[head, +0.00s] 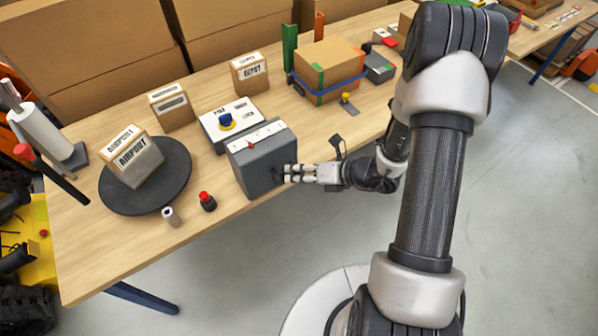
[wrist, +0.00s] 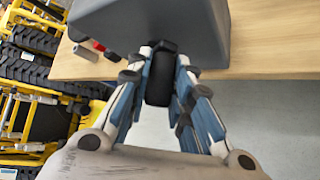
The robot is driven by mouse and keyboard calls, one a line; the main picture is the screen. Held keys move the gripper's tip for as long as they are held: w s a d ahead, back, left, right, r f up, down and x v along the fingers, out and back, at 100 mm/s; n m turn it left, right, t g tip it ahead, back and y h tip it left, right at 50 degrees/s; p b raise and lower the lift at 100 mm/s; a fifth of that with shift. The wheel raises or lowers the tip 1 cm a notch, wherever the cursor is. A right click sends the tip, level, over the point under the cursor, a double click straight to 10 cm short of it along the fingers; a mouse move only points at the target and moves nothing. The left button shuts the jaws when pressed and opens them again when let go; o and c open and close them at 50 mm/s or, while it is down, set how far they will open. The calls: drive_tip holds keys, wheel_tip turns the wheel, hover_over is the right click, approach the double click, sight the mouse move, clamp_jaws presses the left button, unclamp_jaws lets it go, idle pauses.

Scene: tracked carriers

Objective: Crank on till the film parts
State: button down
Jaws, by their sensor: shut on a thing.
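A grey box (head: 262,165) with a white marked strip on top stands at the table's front edge. My gripper (head: 288,173) is at its right side. In the wrist view my gripper (wrist: 161,62) is shut on a black handle (wrist: 160,85) beside the grey box (wrist: 160,22); I take it for the crank. A carton marked AIRPORT (head: 136,161) stands on a black turntable (head: 172,190). A white roll (head: 42,130), perhaps the film, leans upright at the far left. I cannot make out any film stretched between roll and carton.
A red-knobbed lever (head: 50,172), a small white tube (head: 171,217) and a red-topped black piece (head: 207,201) are near the turntable. A white panel with a blue knob (head: 226,121) lies behind the grey box. A strapped carton (head: 328,66) stands farther right.

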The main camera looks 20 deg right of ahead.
drive_tip(key=shift+f, duration=0.1)
drive_tip(key=c, duration=1.4)
unclamp_jaws()
drive_tip(key=v, duration=1.2)
